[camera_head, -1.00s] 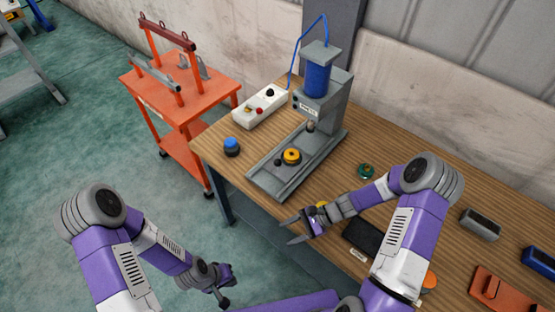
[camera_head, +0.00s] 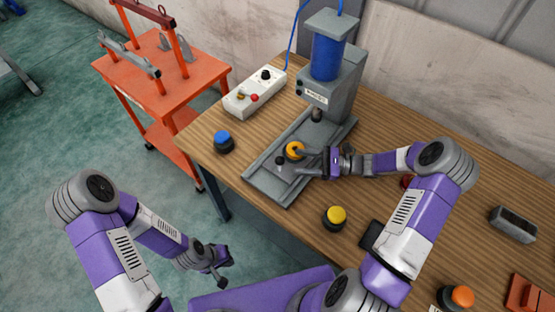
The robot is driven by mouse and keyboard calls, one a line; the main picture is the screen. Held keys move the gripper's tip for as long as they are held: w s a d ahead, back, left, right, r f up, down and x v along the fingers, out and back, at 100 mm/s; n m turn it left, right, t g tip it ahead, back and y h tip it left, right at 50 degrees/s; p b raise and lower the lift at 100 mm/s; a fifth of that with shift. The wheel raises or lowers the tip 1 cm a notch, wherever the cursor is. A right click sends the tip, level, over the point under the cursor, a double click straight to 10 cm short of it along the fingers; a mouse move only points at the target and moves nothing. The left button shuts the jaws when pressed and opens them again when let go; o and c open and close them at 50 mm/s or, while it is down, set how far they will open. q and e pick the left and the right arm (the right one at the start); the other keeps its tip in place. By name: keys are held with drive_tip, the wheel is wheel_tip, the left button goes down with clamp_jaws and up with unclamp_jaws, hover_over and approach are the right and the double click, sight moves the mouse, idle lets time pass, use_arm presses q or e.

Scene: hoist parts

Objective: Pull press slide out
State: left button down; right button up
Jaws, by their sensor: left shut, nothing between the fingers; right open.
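The grey press (camera_head: 333,85) with a blue cylinder (camera_head: 327,59) stands at the back of the wooden table. Its grey slide tray (camera_head: 262,175) extends toward the front left, carrying a yellow-orange ring (camera_head: 294,150) and a small dark knob (camera_head: 281,160). My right gripper (camera_head: 301,163) is open and reaches in from the right over the tray, its fingers close to the ring and knob. I cannot tell whether they touch. My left gripper (camera_head: 221,277) is shut and empty, low at the left of the table's front edge, away from the press.
A white control box (camera_head: 255,93) and a blue button (camera_head: 223,142) sit left of the press. A yellow button (camera_head: 335,218) stands in front of my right forearm. An orange cart (camera_head: 160,84) stands at the left. An orange button (camera_head: 456,298) and grey block (camera_head: 513,224) are at the right.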

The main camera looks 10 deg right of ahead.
sight(280, 161)
drive_tip(key=shift+w+a+f, duration=0.1)
drive_tip(key=shift+w+f, duration=0.15)
drive_tip(key=shift+f, duration=0.1)
drive_tip(key=shift+a, duration=0.3)
drive_tip(key=x, duration=0.6)
drive_tip(key=shift+a+r, duration=0.1)
drive_tip(key=shift+a, duration=0.3)
drive_tip(key=shift+c, duration=0.4)
clamp_jaws()
